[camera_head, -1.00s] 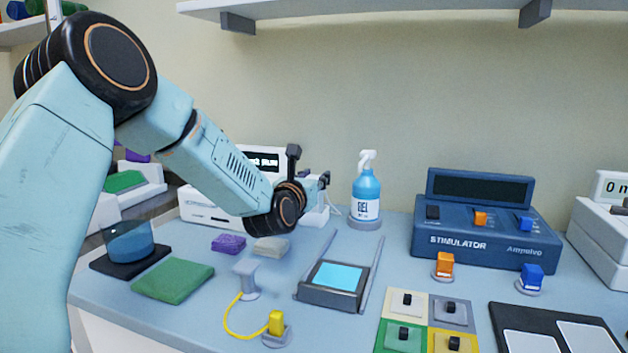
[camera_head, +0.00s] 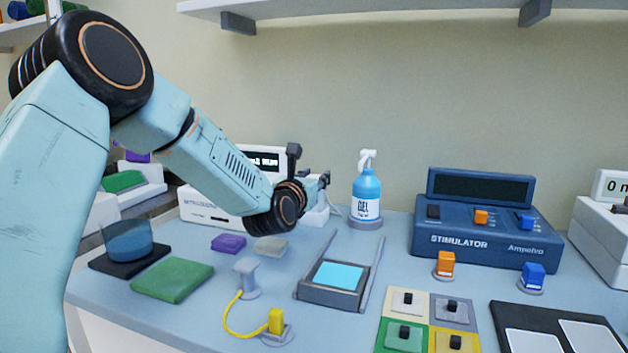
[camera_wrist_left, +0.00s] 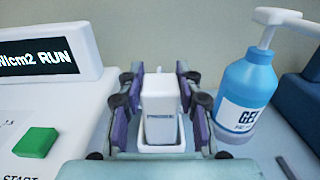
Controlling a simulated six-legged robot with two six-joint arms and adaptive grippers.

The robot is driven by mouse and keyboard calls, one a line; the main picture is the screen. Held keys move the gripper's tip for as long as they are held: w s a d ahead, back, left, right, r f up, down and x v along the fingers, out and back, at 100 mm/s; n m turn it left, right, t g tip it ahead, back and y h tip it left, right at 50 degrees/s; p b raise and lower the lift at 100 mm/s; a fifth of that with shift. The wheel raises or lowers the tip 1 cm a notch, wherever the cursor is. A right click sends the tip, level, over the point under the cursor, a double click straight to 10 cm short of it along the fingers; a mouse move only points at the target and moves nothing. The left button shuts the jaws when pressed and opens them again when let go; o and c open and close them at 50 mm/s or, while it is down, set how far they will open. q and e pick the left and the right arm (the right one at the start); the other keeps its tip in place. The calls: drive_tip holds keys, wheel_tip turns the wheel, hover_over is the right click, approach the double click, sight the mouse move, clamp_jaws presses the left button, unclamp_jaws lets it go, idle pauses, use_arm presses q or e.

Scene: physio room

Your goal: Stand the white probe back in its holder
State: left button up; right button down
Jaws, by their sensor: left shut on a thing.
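The white probe (camera_wrist_left: 160,98) is upright between the fingers of my left gripper (camera_wrist_left: 159,108) in the left wrist view. My left gripper, which also shows in the head view (camera_head: 320,184), is shut on it. The white holder (camera_wrist_left: 161,147) surrounds the probe's lower end in the wrist view; whether the probe rests on its bottom is hidden. In the head view the holder (camera_head: 319,214) shows partly behind my wrist, and the probe is mostly hidden there. My right gripper is not in view.
A blue gel bottle (camera_head: 366,193) stands just right of the gripper. The white ultrasound unit (camera_head: 205,205) with a green START button (camera_wrist_left: 36,142) is on the left. The blue stimulator (camera_head: 480,235) is farther right. A shelf (camera_head: 400,10) hangs above.

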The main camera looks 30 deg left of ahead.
use_arm(q)
drive_tip(key=shift+f+b, duration=0.35)
drive_tip(key=shift+b, duration=0.1)
idle(0.7)
idle(0.4)
drive_tip(key=o, duration=1.2)
drive_tip(key=shift+o, duration=0.2)
drive_tip(key=shift+s, duration=0.1)
drive_tip(key=v, duration=1.1)
drive_tip(key=shift+s+d, duration=0.2)
drive_tip(key=shift+s, duration=0.2)
